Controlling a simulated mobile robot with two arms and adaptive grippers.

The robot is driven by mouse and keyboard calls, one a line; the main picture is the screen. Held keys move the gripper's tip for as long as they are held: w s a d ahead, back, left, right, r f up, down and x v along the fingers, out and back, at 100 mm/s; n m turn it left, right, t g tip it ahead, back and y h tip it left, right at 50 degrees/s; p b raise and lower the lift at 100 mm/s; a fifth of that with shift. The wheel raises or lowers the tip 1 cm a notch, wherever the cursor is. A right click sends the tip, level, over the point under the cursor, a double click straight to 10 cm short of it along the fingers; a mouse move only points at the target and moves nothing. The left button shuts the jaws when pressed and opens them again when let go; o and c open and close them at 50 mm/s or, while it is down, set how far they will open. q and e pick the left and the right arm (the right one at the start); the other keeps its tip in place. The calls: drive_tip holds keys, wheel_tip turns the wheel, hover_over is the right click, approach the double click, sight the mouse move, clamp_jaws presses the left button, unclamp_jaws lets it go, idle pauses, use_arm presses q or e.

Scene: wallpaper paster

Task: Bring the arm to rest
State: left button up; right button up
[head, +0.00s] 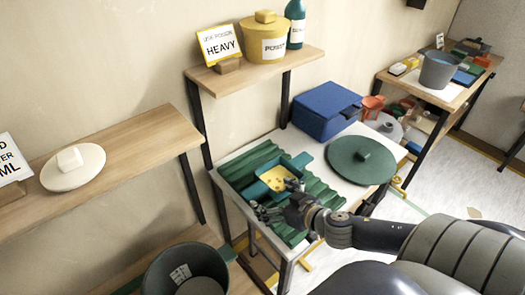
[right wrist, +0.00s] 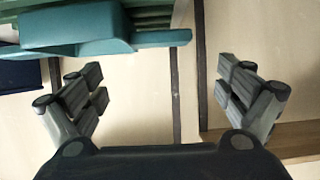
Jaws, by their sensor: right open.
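My right gripper (head: 268,211) is over the near-left part of the white table in the head view, close to the green ridged mat (head: 264,160). In the right wrist view its two fingers (right wrist: 160,95) are spread wide with nothing between them. The teal tray (head: 278,178) with yellow contents sits on the ridged mat just beyond the gripper. A teal thing with a handle (right wrist: 100,35) shows at the top of the right wrist view, apart from the fingers. My left gripper is in neither view.
A round green lid (head: 360,160) and a blue box (head: 326,108) are on the white table. A shelf (head: 225,78) above holds a yellow pot (head: 264,42), a bottle (head: 296,22) and a sign (head: 220,42). A dark bin (head: 185,270) stands below left. Another shelf (head: 130,150) is at left.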

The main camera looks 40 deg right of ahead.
drive_tip(key=shift+s+a+f+m+h, duration=0.2)
drive_tip(key=shift+s+m+h, duration=0.25)
drive_tip(key=shift+h, duration=0.25)
drive_tip(key=s+a+f+g, duration=0.1)
drive_tip(key=s, duration=0.2)
drive_tip(key=s+a+f+g+h, duration=0.1)
drive_tip(key=s+g, duration=0.1)
drive_tip(key=s, duration=0.1)
drive_tip(key=s+a+f+m+g+h, duration=0.1)
drive_tip(key=s+a+g, duration=0.1)
drive_tip(key=shift+s+f, duration=0.2)
drive_tip(key=shift+s, duration=0.2)
drive_tip(key=s+a+n+g+y, duration=0.25)
drive_tip(key=s+a+g, duration=0.25)
drive_tip(key=s+a, duration=0.35)
wheel_tip(320, 180, down, 25)
drive_tip(key=s, duration=0.2)
drive_tip(key=s+d+f+g, duration=0.1)
drive_tip(key=s+d+f, duration=0.1)
drive_tip(key=s+f, duration=0.6)
drive_tip(key=s+d+f+g, duration=0.1)
drive_tip(key=s+f, duration=0.8)
drive_tip(key=shift+d+f+n, duration=0.3)
drive_tip(key=shift+d+f, duration=0.05)
drive_tip(key=shift+f, duration=0.05)
